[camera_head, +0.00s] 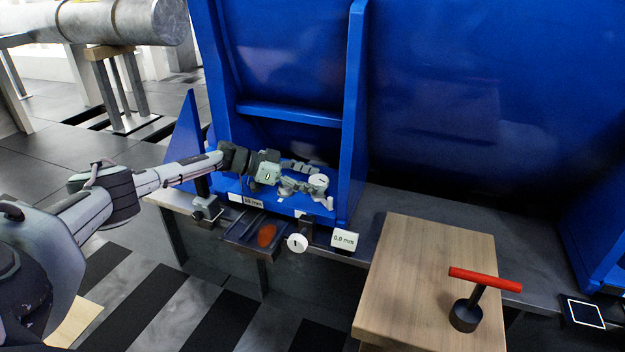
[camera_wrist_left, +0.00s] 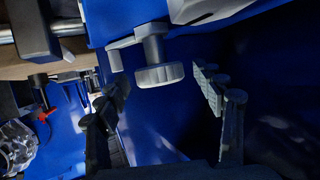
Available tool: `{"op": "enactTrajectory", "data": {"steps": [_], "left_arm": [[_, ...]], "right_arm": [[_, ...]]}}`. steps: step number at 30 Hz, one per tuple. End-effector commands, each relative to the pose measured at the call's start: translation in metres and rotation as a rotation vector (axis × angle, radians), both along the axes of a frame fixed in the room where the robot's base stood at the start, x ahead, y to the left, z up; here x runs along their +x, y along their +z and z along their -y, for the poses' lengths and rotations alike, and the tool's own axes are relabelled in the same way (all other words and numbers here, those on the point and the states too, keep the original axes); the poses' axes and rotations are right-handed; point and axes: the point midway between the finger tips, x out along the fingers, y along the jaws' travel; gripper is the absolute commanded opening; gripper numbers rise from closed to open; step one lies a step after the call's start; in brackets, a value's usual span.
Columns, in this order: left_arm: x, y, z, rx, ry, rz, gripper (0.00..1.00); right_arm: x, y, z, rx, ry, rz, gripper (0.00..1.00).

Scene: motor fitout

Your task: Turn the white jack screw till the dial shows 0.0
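My left gripper (camera_head: 319,182) reaches in from the left to the foot of the blue motor housing. Its fingers stand apart; in the wrist view the left gripper (camera_wrist_left: 168,105) shows the same open gap. A white round head (camera_head: 318,180) shows at the fingertips. In the wrist view a pale knob on a shaft (camera_wrist_left: 160,75) lies ahead, between the finger lines; contact cannot be told. A white disc with a dark mark (camera_head: 297,242) sits lower, at the bench front. Which one is the jack screw is unclear. A small readout (camera_head: 343,239) beside it seems to read 0.0 mm. My right gripper is out of view.
The blue housing (camera_head: 290,115) rises behind the gripper. A wooden block (camera_head: 415,270) at right carries a red-handled T-tool (camera_head: 470,297).

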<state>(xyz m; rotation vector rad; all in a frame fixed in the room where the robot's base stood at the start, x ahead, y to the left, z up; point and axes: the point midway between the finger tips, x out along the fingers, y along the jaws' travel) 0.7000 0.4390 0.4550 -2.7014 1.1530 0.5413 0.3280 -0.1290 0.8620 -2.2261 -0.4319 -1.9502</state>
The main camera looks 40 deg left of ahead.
Motion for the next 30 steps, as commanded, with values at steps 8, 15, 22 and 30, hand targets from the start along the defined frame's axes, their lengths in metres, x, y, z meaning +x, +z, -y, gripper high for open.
{"op": "enactTrajectory", "data": {"steps": [8,15,22,30], "left_arm": [[0.001,0.007,0.0,-0.002,-0.001,0.002,0.68],[0.0,0.049,-0.001,0.001,-0.001,0.006,0.68],[0.0,0.087,0.0,0.001,-0.001,0.003,0.68],[0.0,0.101,0.0,-0.001,-0.001,-0.001,0.68]], "right_arm": [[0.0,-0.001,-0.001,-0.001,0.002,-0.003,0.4],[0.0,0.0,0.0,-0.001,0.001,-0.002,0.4],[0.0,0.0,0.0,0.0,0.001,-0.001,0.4],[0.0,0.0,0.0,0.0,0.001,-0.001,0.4]]}}
